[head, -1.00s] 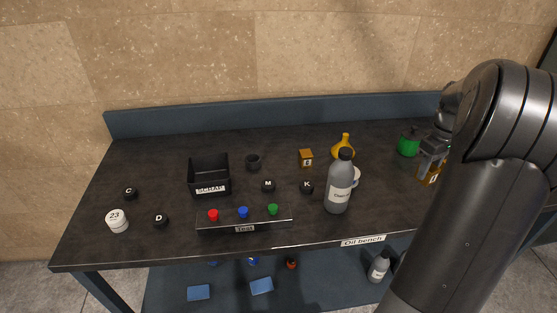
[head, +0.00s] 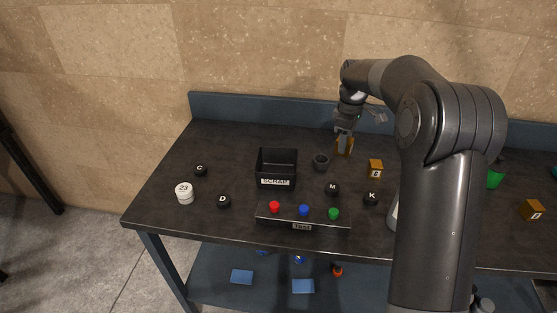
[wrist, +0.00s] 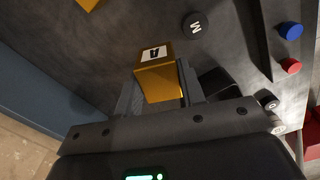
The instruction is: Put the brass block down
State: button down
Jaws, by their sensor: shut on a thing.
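My gripper (head: 344,134) is shut on a brass block (head: 344,147) near the back of the bench. A second brass block (head: 376,168) stands to the right of my gripper, and a third (head: 532,210) stands at the far right.
The SCRAP bin (head: 276,182), the Test button panel (head: 290,224) and black knobs M (head: 333,189) and K (head: 371,199) lie nearer the front. The back upstand (head: 270,112) is close behind.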

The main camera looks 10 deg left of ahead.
jog(key=s+a+n, duration=0.2)
jog(key=a+n, duration=0.2)
jog(key=a, duration=1.5)
send_near(277, 165)
jog(key=shift+s+d+f, duration=0.25)
jog(key=shift+s+f, duration=1)
jog(key=shift+s, duration=0.1)
jog(key=shift+s+d+f, duration=0.2)
jog(key=shift+s+f, duration=1.05)
jog(key=shift+s, duration=0.1)
jog(key=shift+f, duration=0.1)
jog(key=c, duration=0.9)
grip_release()
notch_tip(277, 165, up, 12)
jog(key=shift+d+r, duration=0.1)
jog(key=shift+r, duration=0.05)
